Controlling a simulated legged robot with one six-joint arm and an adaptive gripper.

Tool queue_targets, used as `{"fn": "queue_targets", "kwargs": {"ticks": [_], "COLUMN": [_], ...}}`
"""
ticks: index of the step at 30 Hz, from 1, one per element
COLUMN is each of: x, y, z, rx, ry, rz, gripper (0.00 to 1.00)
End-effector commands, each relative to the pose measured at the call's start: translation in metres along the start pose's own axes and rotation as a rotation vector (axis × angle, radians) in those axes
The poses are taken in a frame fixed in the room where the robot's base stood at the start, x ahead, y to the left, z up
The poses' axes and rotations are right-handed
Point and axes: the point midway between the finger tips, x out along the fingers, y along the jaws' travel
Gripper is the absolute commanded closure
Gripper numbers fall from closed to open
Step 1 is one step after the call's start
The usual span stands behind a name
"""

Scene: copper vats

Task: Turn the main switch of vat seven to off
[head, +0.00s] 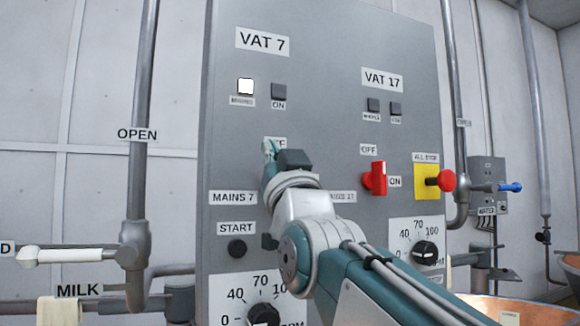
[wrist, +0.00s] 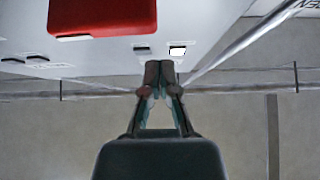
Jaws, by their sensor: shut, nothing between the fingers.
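The VAT 7 side of the grey control panel (head: 225,140) is in the head view, with the MAINS 7 label (head: 233,198). My gripper (head: 270,150) is in front of the panel, over the place above and right of that label, and hides the vat seven main switch there. A partly covered label ending in F (head: 280,142) shows just above it. In the wrist view a large red handle (wrist: 100,15), probably that switch, is at the top left, cut by the frame edge. My gripper (wrist: 160,72) is shut and empty, apart from the red handle in that view; its setting is not visible.
The red VAT 17 switch (head: 376,178), with OFF and ON labels, is to the right. Beyond it is the red ALL STOP button (head: 446,180) on yellow. A START button (head: 237,248) and a dial (head: 263,316) are below. A lit white indicator (head: 245,87) is above.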

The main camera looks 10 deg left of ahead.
Motion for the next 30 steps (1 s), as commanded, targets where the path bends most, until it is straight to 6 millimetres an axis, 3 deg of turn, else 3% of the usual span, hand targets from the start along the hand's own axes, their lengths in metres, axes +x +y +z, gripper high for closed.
{"fn": "queue_targets", "kwargs": {"ticks": [8, 21, 30], "x": [0.023, -0.001, -0.003], "y": [-0.001, 0.000, -0.001], "z": [0.002, 0.029, 0.033], "rx": [0.000, 0.000, 0.000], "ry": [-0.002, -0.001, -0.002], "rz": [0.000, 0.000, 0.000], "gripper": [1.00, 1.00, 1.00]}}
